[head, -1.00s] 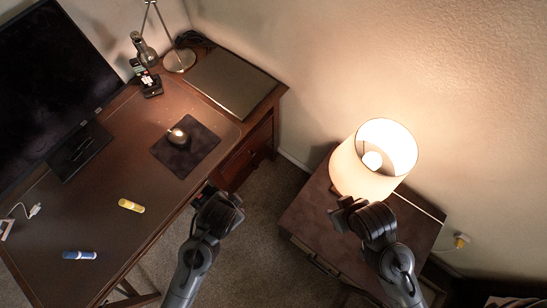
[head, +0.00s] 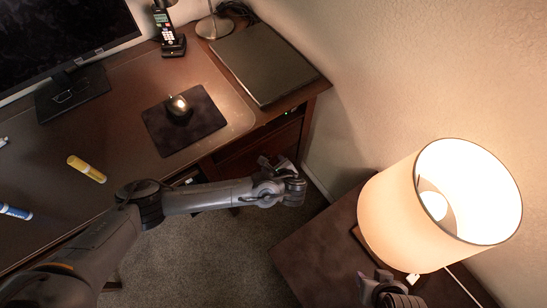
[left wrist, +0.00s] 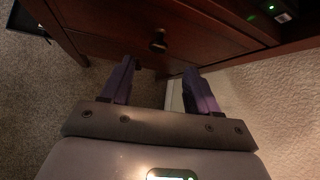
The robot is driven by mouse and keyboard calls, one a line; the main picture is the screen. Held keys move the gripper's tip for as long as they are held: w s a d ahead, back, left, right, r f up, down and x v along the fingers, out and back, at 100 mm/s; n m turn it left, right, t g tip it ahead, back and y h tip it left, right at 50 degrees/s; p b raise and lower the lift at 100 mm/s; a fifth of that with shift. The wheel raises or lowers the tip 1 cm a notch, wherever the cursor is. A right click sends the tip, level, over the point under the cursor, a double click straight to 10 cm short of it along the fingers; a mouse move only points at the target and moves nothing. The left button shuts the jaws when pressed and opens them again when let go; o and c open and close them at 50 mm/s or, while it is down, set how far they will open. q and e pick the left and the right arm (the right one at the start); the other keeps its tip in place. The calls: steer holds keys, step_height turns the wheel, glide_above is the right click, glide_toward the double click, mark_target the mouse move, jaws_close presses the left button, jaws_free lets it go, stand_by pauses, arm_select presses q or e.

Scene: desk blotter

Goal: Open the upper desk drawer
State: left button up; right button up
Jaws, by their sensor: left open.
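The desk's dark wood drawer front (head: 262,142) shows at the right end of the desk in the head view, partly hidden by my left gripper (head: 284,180). In the left wrist view a drawer front (left wrist: 195,28) with a round dark knob (left wrist: 158,42) fills the top; the drawer looks shut. My left gripper is open, its two purple fingers (left wrist: 162,70) pointing at the drawer. The knob appears between and just beyond the fingertips, apart from them. My right gripper (head: 388,290) is at the bottom edge of the head view, its fingers unclear.
A laptop (head: 262,62), mouse pad (head: 205,125) and phone (head: 170,35) are on the desk. A lit lamp (head: 420,205) stands on a side table (head: 320,250) at right, close to my right gripper. Carpet (head: 215,250) lies open between desk and table.

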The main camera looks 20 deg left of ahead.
mark_target(268, 158)
steer(key=shift+s+d+f, duration=0.15)
steer(key=shift+f, duration=0.1)
arm_select(q)
steer(key=b+x, duration=0.1)
steer(key=x, duration=0.3)
steer(key=b+x, duration=0.2)
steer(key=x, duration=0.3)
steer(key=shift+s+d+f, duration=0.15)
steer(key=shift+d+f, duration=0.05)
steer(key=shift+f, duration=0.05)
arm_select(e)
steer(key=f, duration=0.3)
steer(key=shift+s+d, duration=0.15)
steer(key=shift+d, duration=0.05)
arm_select(q)
steer(key=shift+w+a+f, duration=0.35)
steer(key=shift+w, duration=0.1)
arm_select(e)
steer(key=shift+f, duration=0.2)
arm_select(q)
jaws_close()
arm_select(e)
steer(key=shift+a, duration=0.15)
